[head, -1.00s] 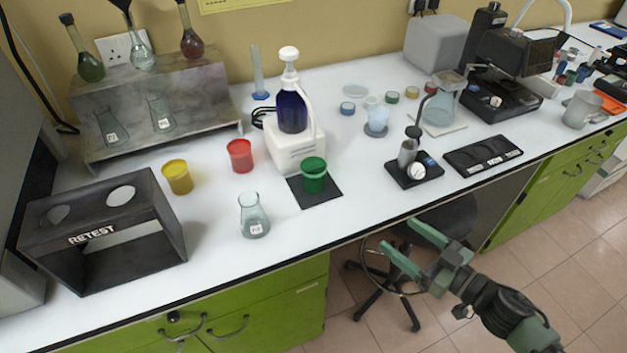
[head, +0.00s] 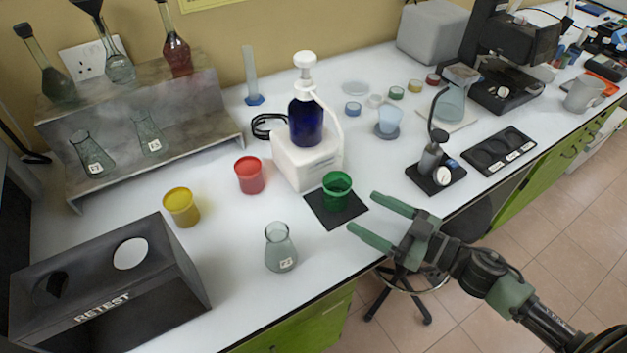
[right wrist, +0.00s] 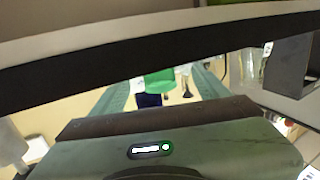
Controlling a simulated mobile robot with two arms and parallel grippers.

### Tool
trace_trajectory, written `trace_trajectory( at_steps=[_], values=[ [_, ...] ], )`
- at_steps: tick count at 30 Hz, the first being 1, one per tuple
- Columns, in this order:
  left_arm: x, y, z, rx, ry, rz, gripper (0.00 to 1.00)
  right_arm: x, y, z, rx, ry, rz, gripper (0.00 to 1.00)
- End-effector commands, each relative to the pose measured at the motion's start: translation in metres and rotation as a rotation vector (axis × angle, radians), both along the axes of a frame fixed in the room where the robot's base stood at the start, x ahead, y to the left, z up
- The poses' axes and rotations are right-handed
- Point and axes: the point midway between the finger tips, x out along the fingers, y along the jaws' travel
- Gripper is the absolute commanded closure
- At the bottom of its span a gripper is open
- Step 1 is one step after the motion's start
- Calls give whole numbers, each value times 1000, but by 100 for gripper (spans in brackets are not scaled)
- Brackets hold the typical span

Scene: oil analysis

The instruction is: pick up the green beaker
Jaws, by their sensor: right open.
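The green beaker (head: 337,188) stands upright on a small black mat (head: 322,218) in front of the white pump dispenser. My right gripper (head: 362,214) is open and empty, just right of and in front of the beaker, with its two green fingers pointing toward it. The fingers look apart from the beaker. In the right wrist view the green beaker (right wrist: 159,82) shows between the fingers, further off, partly cut by a dark edge across the picture. My left gripper is not in view.
A glass flask (head: 280,250) stands left of the mat near the front edge. The dispenser (head: 306,150) is close behind the beaker. A red beaker (head: 250,175), a yellow beaker (head: 181,207) and the RETEST box (head: 110,290) are left. A weighted stand (head: 438,175) is right.

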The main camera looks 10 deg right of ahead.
Motion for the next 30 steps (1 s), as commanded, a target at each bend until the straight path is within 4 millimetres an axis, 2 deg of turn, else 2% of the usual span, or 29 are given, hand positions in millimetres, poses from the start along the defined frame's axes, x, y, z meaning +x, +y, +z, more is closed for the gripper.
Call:
trace_trajectory(
  at_steps=[6, 14, 21, 29, 30],
  values=[
    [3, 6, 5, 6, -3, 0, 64, 15, 12, 0, 1, -2, -1, 24],
    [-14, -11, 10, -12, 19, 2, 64, 36, 27, -1, 3, -3, -1, 24],
    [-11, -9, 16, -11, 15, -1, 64, 60, 46, -6, 1, -2, -1, 24],
    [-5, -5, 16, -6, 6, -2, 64, 61, 48, -8, 0, 1, 0, 24],
    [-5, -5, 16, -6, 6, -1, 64, 61, 48, -8, 0, 1, 0, 32]
  ],
)
